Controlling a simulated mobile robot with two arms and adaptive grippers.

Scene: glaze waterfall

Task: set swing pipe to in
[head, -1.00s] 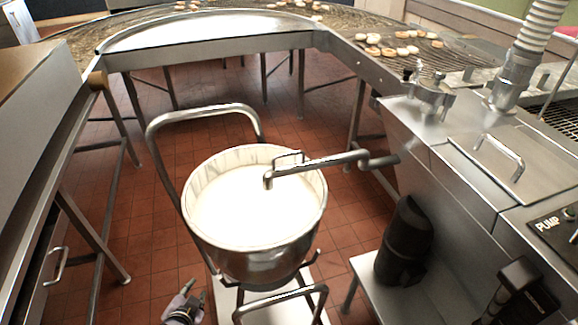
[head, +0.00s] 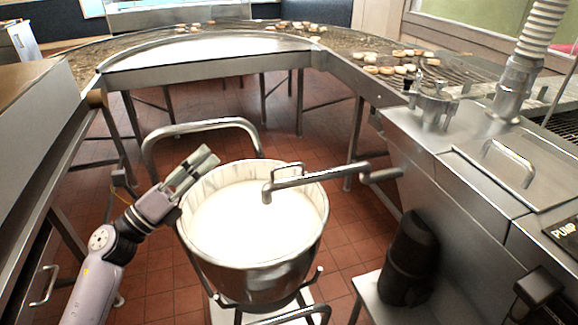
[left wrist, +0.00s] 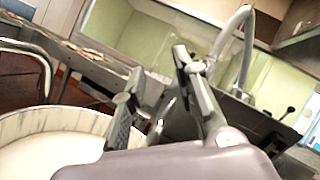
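The swing pipe (head: 318,178) is a bent grey metal tube reaching left from the machine on the right. Its down-turned end is above the white glaze in the round metal bowl (head: 262,278), and a small loop handle (head: 287,166) stands on it. My left gripper (head: 206,158) is at the bowl's upper left rim, apart from the pipe and left of it. In the left wrist view its two fingers (left wrist: 157,95) are spread and empty; the bowl (left wrist: 75,122) is at lower left there. I cannot make out the pipe in that view. My right gripper is not in view.
A curved metal frame (head: 205,126) stands behind the bowl. The steel machine (head: 470,190) fills the right, with a ribbed hose (head: 535,35) and black motor (head: 410,260). A conveyor (head: 350,60) with doughnuts curves across the back.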

